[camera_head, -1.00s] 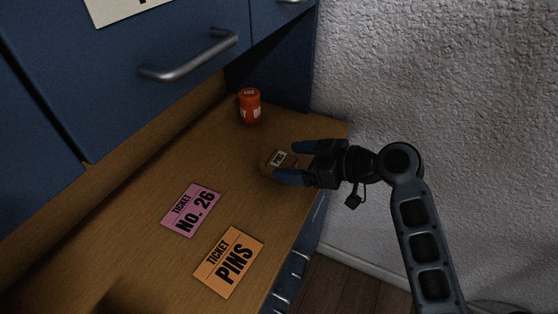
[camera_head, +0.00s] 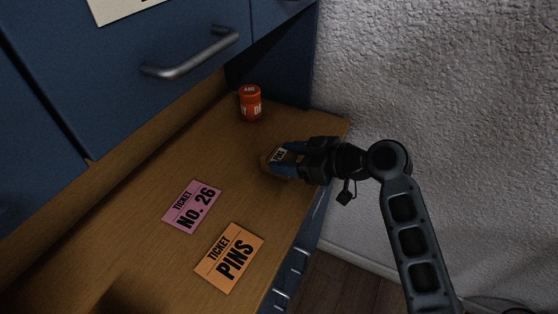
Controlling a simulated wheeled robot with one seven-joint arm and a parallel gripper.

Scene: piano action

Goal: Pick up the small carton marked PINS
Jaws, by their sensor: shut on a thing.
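The small brown carton (camera_head: 267,161) with a pale PINS label lies on the wooden counter near its right end. My gripper (camera_head: 284,161) reaches in from the right, with its blue fingers closed on two sides of the carton. The fingers and gripper body hide part of the carton. It appears to be at counter level; I cannot tell whether it touches the wood.
An orange-red canister (camera_head: 250,103) stands behind on the counter (camera_head: 150,245). A pink ticket marked No. 26 (camera_head: 192,206) and an orange ticket marked PINS (camera_head: 230,258) lie flat in front. Blue cabinets (camera_head: 110,70) overhang the left; a white wall (camera_head: 440,80) bounds the right.

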